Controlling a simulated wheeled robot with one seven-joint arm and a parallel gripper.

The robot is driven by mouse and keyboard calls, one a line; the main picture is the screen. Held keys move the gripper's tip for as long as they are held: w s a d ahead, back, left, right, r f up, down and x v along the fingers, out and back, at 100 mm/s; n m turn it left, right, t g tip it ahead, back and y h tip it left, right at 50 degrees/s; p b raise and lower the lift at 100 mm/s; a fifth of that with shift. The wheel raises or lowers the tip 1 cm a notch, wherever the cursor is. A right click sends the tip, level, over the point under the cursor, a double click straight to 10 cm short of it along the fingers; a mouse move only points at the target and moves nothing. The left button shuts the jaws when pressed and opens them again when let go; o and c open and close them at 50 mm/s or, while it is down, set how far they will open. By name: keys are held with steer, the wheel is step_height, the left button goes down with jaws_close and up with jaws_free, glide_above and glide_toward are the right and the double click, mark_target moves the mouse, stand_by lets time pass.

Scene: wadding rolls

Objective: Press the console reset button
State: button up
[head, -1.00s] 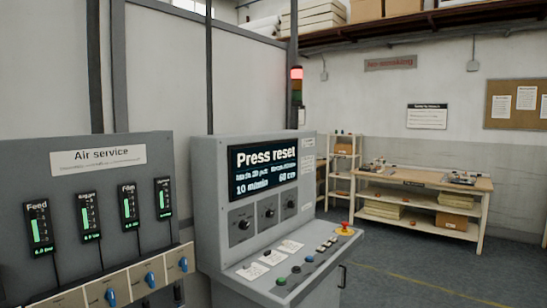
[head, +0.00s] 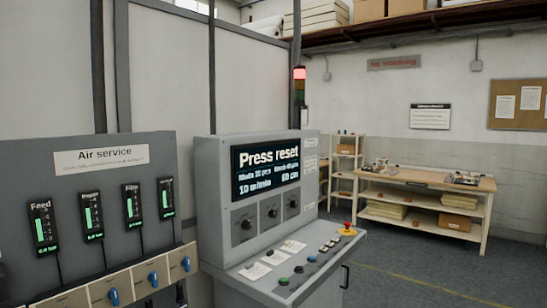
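The grey control console (head: 216,200) stands in the middle of the head view. Its dark screen (head: 268,168) reads "Press reset". Its sloping desk carries a row of small buttons: a green one (head: 283,281), a blue one (head: 312,258), a dark one between them, and several pale or dark ones further back. A red mushroom knob on a yellow base (head: 347,229) sits at the desk's far right end. I cannot read which button is labelled reset. My gripper is not in view.
An "Air service" panel (head: 100,157) with several green gauges and blue-handled valves (head: 153,278) stands at the left. A stack light (head: 299,74) glows red behind the console. A wooden workbench (head: 425,181) stands at the back right. The floor (head: 430,270) at the right is clear.

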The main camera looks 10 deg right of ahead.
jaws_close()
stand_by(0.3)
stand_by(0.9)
